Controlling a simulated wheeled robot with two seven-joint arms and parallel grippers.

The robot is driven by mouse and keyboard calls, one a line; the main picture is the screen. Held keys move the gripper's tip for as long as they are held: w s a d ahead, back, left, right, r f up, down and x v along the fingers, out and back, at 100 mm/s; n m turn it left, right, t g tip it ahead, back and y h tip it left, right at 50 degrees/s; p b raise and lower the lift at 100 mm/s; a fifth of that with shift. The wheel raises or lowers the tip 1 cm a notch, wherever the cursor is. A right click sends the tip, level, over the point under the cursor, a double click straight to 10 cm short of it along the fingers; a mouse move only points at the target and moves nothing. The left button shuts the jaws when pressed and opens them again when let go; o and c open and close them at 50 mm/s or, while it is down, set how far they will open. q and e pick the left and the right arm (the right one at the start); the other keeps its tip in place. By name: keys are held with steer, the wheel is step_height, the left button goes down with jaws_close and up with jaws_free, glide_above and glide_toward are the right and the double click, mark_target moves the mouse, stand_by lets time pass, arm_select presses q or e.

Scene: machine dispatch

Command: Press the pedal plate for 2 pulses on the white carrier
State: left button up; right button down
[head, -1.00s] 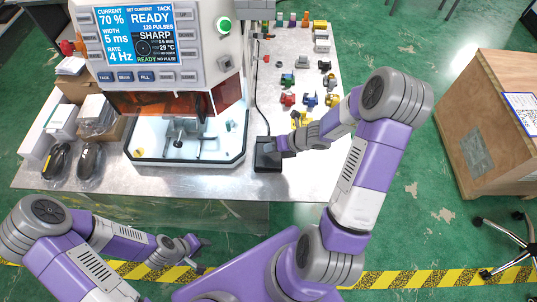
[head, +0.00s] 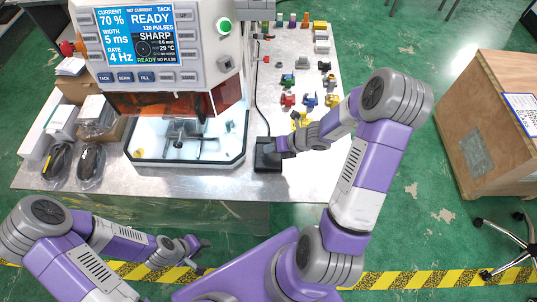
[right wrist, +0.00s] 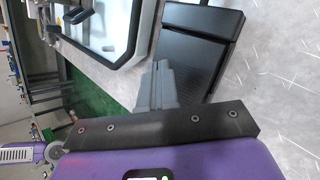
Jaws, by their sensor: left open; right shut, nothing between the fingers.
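The black pedal plate (head: 266,160) lies on the metal table right of the machine, with a cable running back from it. In the right wrist view the pedal (right wrist: 195,50) is a dark ridged plate. My right gripper (head: 279,146) is shut and empty, its fingertips at the pedal's right edge in the head view; its fingers (right wrist: 155,88) overlap the pedal in the wrist view, and I cannot tell whether they touch. My left gripper (head: 204,244) is open and empty, in front of the table. I cannot tell which piece is the white carrier; a fixture (head: 185,133) stands in the lit chamber.
The machine's screen (head: 149,35) reads READY, SHARP, NO PULSE, 70 %, 5 ms, 4 Hz. Several small coloured parts (head: 310,99) stand on the table at right. Boxes and bagged black items (head: 90,160) fill the left. A wooden crate (head: 500,120) stands far right.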

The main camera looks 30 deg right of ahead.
mark_target(271, 154)
stand_by(0.7)
steer(key=shift+f+b, duration=0.4)
steer(key=shift+b, duration=0.05)
steer(key=shift+s+f+b, duration=0.15)
steer(key=shift+f+b, duration=0.5)
steer(key=shift+f, duration=0.05)
stand_by(0.5)
steer(key=shift+a, duration=0.1)
steer(key=shift+r+p, duration=1.05)
steer(key=shift+p, duration=0.05)
steer(key=r+p, duration=0.5)
steer(key=shift+w+d+r, duration=0.1)
steer(key=shift+w+d, duration=0.15)
steer(key=shift+w, duration=0.1)
